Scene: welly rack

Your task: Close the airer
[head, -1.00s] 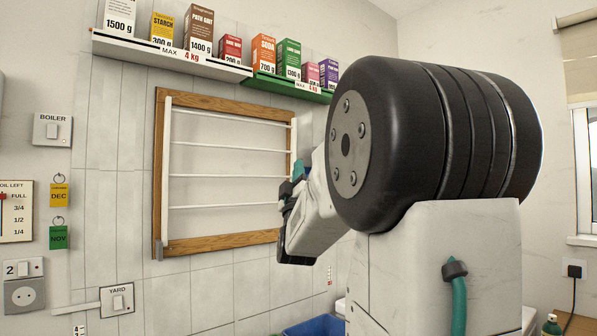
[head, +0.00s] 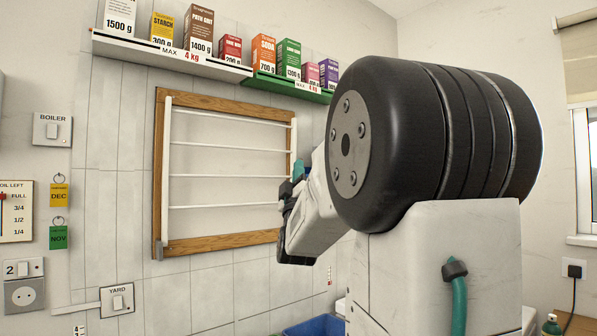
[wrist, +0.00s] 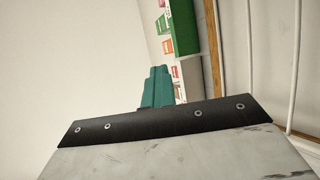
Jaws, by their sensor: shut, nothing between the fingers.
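The airer (head: 225,174) is on the tiled wall, a wooden frame with a white rack of several horizontal rails lying nearly flat within it. Its right side is partly hidden by my arm. My gripper (head: 297,176), with teal fingers, is at the airer's right edge in the head view; whether it touches the frame I cannot tell. In the wrist view my gripper (wrist: 157,86) is shut and empty, and the airer's wooden frame (wrist: 214,60) and a white rail (wrist: 250,60) run along the right side.
Above the airer is a white shelf (head: 170,55) beside a green shelf (head: 290,88), both carrying several boxes. A boiler switch (head: 52,131) and hanging tags are on the left wall. A blue container (head: 315,326) stands below. A window (head: 582,150) is at the right.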

